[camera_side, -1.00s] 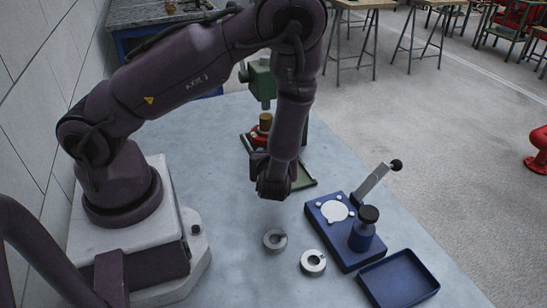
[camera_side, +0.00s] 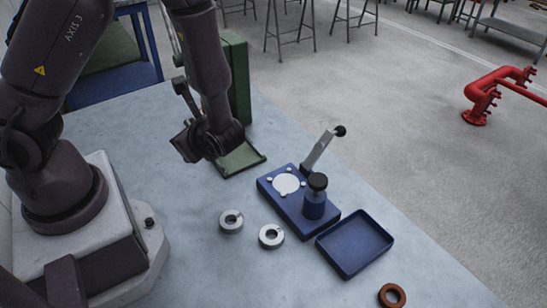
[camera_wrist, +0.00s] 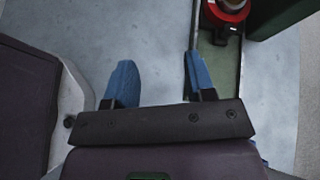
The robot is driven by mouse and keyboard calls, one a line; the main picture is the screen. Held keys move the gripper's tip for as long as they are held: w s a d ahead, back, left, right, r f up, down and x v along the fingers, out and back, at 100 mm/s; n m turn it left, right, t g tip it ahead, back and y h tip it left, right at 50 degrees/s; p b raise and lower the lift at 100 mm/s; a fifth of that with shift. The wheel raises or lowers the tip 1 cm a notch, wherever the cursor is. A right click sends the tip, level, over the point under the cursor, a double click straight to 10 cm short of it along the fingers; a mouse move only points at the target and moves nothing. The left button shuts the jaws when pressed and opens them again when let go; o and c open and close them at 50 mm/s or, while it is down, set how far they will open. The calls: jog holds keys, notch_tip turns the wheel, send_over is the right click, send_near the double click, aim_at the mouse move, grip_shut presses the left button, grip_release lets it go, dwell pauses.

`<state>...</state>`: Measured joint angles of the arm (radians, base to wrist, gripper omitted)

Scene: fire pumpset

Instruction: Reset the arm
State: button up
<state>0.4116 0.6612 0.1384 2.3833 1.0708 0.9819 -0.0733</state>
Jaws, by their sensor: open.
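My gripper (camera_side: 187,142) hangs above the table at the end of my arm, well clear of the surface in the side view. In the wrist view its two blue fingertips (camera_wrist: 158,72) are spread apart with only bare table between them. Nothing is held.
A green press (camera_side: 238,80) with a green base tray (camera_side: 240,160) stands behind my gripper. Its red part (camera_wrist: 228,8) shows in the wrist view. A blue lever fixture (camera_side: 290,210), blue tray (camera_side: 354,243), two metal rings (camera_side: 231,221) (camera_side: 271,236) and a reddish-brown ring (camera_side: 392,295) lie right and forward.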

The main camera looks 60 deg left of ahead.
jog(key=s+d+r+n+t+h, duration=0.2)
jog(key=r+n+h, duration=0.3)
jog(key=r, duration=0.6)
jog(key=s+d+r+n+t+h, duration=0.2)
jog(key=d+r+n+t+h, duration=0.2)
jog(key=r+n, duration=0.5)
jog(key=shift+d+r+t+h, duration=0.4)
jog(key=shift+d+r+h, duration=0.2)
jog(key=shift+r+h, duration=0.7)
